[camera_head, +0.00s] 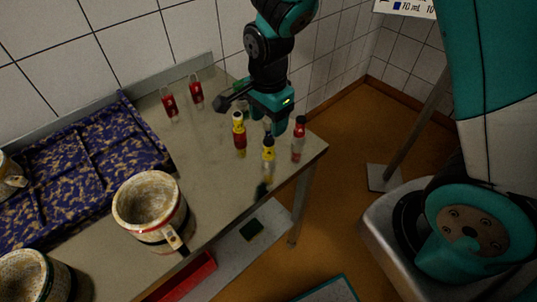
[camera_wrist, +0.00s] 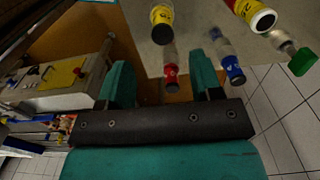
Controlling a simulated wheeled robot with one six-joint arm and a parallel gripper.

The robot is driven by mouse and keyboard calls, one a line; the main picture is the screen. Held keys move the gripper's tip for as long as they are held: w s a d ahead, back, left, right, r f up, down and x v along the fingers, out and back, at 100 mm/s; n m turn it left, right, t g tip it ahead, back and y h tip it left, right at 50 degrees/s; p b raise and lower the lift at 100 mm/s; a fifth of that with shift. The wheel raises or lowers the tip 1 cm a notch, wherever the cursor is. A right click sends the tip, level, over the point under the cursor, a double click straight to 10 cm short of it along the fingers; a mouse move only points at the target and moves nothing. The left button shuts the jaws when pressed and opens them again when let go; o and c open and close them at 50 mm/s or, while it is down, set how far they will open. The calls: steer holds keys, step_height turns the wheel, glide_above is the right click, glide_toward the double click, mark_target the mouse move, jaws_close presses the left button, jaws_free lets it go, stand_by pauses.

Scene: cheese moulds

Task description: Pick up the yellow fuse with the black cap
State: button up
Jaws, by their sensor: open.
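The yellow fuse with the black cap (camera_head: 268,153) stands upright near the front right of the metal table (camera_head: 212,150). In the wrist view its yellow band and dark end (camera_wrist: 162,22) show at the top, beyond the fingertips. My gripper (camera_head: 279,124) is above the right part of the table, just behind and above this fuse. In the wrist view the two teal fingers (camera_wrist: 160,72) are apart, with nothing visibly held. A red-capped fuse (camera_wrist: 170,68) appears between them in the picture; I cannot tell its depth.
A red and yellow fuse (camera_head: 239,138) stands left of it, a red-capped one (camera_head: 298,140) right. Blue (camera_wrist: 230,62) and green (camera_wrist: 302,60) capped ones are close by. Two red items (camera_head: 169,103) stand behind.

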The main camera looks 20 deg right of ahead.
mark_target(269, 140)
step_height(269, 140, down, 5)
steer(key=shift+w+d+f+p, duration=0.15)
steer(key=shift+f+p, duration=0.95)
steer(key=shift+f, duration=1.6)
steer(key=c, duration=1)
